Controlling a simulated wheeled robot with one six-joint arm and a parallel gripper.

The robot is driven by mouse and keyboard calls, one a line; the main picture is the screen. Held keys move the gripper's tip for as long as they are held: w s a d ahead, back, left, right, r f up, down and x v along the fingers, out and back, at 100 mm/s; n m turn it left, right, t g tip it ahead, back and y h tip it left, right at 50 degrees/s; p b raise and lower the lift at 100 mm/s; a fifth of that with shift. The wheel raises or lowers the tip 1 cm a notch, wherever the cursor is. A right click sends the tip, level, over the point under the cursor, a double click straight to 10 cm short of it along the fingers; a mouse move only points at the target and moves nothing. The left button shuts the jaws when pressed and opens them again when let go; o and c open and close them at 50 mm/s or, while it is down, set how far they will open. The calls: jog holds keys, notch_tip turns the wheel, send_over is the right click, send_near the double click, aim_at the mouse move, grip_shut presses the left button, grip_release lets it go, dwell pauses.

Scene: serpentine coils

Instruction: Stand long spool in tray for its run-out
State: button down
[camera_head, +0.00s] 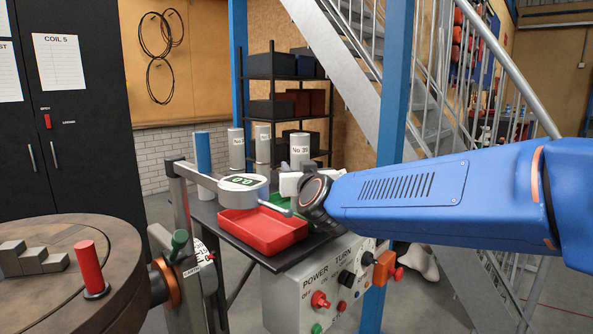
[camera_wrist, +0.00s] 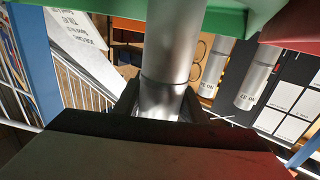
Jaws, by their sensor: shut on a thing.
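A silver-grey cylindrical spool (camera_wrist: 170,60) stands between the dark jaws of my gripper (camera_wrist: 160,105) in the wrist view, which looks upside down. In the head view a labelled grey spool (camera_head: 300,147) rises upright just above my gripper (camera_head: 291,186) and appears to be the held one. My gripper is shut on it. A green tray (camera_wrist: 225,14) lies at the spool's far end; whether they touch cannot be told. In the head view this tray is mostly hidden behind my wrist. A red tray (camera_head: 262,236) sits beside it and also shows in the wrist view (camera_wrist: 296,28).
A blue spool (camera_head: 202,151) and labelled grey spools (camera_head: 236,149) (camera_head: 262,144) stand at the table's back. A round gauge on an arm (camera_head: 243,182) overhangs the red tray. A control box (camera_head: 300,290) is below; a round wooden table (camera_head: 60,290) with a red peg is left.

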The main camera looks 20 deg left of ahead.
jog(key=shift+f, duration=0.2)
jog(key=c, duration=1.1)
grip_release()
jog(key=shift+f, duration=0.1)
jog(key=v, duration=1.2)
